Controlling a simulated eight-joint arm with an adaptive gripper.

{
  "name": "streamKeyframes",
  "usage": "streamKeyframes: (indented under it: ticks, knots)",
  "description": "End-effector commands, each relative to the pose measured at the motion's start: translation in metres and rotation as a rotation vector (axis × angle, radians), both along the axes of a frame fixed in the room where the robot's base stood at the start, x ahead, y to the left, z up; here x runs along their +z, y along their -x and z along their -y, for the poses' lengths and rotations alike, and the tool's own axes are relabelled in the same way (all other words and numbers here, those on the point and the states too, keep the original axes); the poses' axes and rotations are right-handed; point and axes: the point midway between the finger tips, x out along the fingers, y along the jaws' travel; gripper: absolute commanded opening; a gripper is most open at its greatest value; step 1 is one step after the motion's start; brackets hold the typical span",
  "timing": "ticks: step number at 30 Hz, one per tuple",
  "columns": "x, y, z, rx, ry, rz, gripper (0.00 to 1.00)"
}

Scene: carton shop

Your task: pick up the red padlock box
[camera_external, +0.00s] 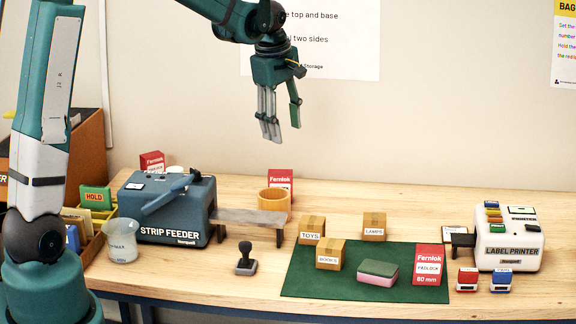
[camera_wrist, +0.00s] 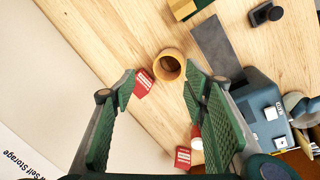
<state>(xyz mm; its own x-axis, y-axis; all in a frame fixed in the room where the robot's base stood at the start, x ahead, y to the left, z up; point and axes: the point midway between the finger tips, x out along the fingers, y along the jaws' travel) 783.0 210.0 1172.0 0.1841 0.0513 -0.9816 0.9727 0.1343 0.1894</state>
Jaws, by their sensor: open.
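A red Fernlok padlock box (camera_external: 428,262) marked 60 mm stands upright at the right edge of the green mat. A second red Fernlok box (camera_external: 280,181) stands behind the wooden cup; a red box beside the cup shows in the wrist view (camera_wrist: 143,86). A third red Fernlok box (camera_external: 152,161) stands behind the strip feeder, and a red box shows low in the wrist view (camera_wrist: 183,158). My gripper (camera_external: 283,127) is open and empty, high above the back of the table. Its spread fingers frame the wrist view (camera_wrist: 160,90).
The green mat (camera_external: 310,284) also holds small cartons (camera_external: 330,255) and a green-and-pink block (camera_external: 377,272). The wooden cup (camera_external: 274,202), strip feeder (camera_external: 170,205), black stamp (camera_external: 246,261) and label printer (camera_external: 508,243) stand around it. Two small stampers (camera_external: 467,280) sit right of the mat.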

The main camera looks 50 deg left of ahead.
Motion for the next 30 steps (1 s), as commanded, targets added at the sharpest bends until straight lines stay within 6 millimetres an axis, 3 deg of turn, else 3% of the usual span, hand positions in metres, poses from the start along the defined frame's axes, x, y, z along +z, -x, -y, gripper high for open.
streamKeyframes:
  ticks: [15,30]
  knots:
    - [-0.072,-0.057,-0.068,0.358,0.069,-0.073,0.45]
    - [-0.153,-0.091,-0.129,0.685,0.113,-0.141,0.45]
